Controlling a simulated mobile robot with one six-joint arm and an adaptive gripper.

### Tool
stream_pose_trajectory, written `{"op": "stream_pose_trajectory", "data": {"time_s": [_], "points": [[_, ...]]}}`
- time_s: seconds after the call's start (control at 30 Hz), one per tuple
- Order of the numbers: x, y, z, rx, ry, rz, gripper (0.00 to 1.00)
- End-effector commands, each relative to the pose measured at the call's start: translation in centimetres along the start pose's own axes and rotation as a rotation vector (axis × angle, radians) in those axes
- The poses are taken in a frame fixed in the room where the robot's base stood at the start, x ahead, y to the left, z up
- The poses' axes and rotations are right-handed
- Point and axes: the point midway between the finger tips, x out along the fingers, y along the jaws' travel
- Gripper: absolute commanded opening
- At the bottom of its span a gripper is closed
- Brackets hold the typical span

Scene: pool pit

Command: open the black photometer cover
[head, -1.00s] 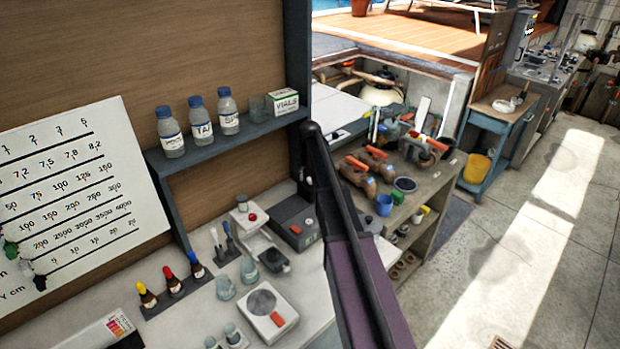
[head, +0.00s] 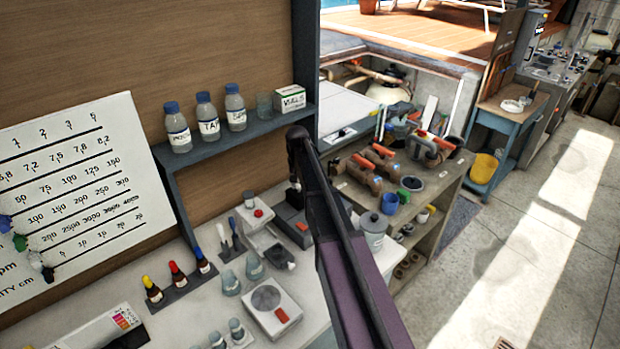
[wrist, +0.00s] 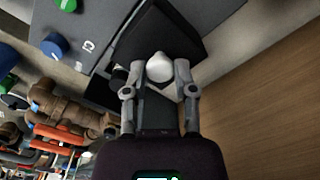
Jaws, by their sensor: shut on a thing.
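The photometer (head: 299,233) is a dark grey box on the bench in the head view. My gripper (head: 294,184) is over its rear part, largely hidden by my own arm. In the wrist view, the black cover (wrist: 172,28) stands close in front of my gripper (wrist: 160,82) as a dark, tilted plate. A white rounded piece (wrist: 160,67) sits between the two fingertips, against the black cover. The fingers are closed in on it; it looks like part of the cover. The photometer's grey top (wrist: 85,22) carries a blue button. The cover's hinge is not clear.
Several bottles and a vials box (head: 290,98) stand on the shelf (head: 240,132) above the bench. A scale (head: 270,308), glass beakers and dropper bottles stand in front. The wooden backboard (wrist: 265,95) is close by.

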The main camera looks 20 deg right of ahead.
Motion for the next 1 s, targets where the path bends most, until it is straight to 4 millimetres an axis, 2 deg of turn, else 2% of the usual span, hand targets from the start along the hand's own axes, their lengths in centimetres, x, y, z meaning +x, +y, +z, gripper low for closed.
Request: {"op": "stream_pose_trajectory", "data": {"time_s": [0.03,0.13,0.47,0.5,0.6,1.0], "points": [[0.03,-0.57,0.82,-0.002,0.000,0.001,0.00],[0.03,-1.19,1.39,-0.001,0.000,0.001,0.00],[0.03,-1.38,1.47,0.000,-0.001,0.001,0.00],[0.03,-1.38,1.47,0.000,-0.001,0.001,0.45],[0.03,-1.39,1.47,0.000,-0.001,0.001,0.70],[0.01,-1.41,1.40,0.000,0.000,0.000,0.70]]}}
